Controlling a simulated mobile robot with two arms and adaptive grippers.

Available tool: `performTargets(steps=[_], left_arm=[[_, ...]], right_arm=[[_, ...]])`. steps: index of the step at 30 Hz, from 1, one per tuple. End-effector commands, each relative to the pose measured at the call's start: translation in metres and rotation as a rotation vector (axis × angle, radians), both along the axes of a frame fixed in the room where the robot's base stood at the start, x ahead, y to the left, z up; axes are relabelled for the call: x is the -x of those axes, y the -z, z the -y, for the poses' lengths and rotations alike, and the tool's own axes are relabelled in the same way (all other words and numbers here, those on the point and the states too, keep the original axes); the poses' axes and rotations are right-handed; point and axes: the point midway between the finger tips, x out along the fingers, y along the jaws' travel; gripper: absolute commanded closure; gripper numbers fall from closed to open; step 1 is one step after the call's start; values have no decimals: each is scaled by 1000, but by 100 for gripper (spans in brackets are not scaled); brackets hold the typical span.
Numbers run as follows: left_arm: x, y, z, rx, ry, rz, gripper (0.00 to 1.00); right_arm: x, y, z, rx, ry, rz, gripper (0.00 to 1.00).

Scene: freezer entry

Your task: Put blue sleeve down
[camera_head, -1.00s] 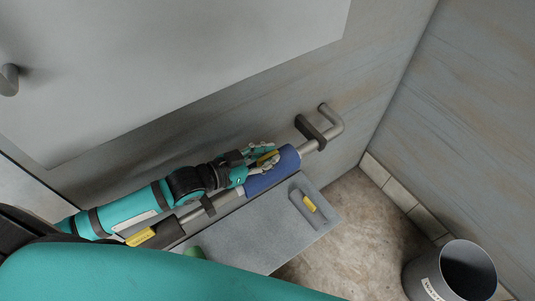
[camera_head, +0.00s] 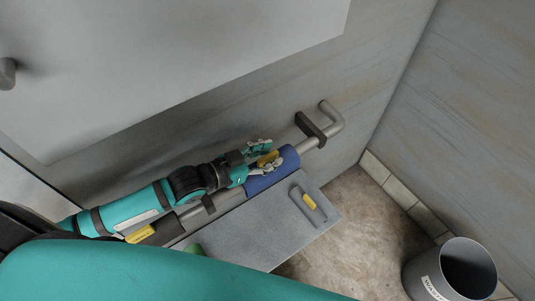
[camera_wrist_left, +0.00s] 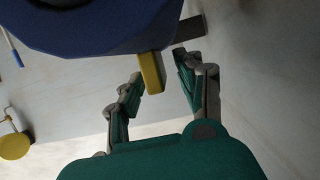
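The blue sleeve (camera_head: 272,175) sits around the grey pipe (camera_head: 309,153) along the wall, at the pipe's right part. A yellow tab (camera_head: 268,158) sticks out from the sleeve. My left gripper (camera_head: 264,156) is at this tab with its fingers spread. In the left wrist view the sleeve (camera_wrist_left: 95,22) fills the top as a dark blue shape. The yellow tab (camera_wrist_left: 151,73) shows between the open fingers of my left gripper (camera_wrist_left: 160,82), with gaps visible beside it. My right gripper is not in view.
A dark bracket (camera_head: 310,129) holds the pipe at right. A grey bin (camera_head: 464,272) stands at lower right. The floor (camera_head: 350,220) between is clear.

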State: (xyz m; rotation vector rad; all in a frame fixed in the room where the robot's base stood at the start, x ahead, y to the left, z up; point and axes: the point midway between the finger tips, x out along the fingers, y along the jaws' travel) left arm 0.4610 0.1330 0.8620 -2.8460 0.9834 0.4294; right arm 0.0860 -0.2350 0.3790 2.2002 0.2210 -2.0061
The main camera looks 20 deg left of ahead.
Motion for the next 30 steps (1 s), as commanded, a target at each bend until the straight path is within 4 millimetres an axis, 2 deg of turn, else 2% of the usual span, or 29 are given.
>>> performTargets(steps=[4,7,12,18,23,30], left_arm=[[0,-3,0,-1,0,1,63],[0,-15,0,0,1,3,63],[25,-27,-19,-3,-1,-7,63],[48,-34,-37,-2,-2,-5,63],[55,-35,-44,-1,-1,-1,63],[56,-34,-45,0,-1,1,63]], right_arm=[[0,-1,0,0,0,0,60],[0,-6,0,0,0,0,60],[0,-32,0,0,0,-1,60],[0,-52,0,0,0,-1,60],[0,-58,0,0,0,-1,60],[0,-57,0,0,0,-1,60]])
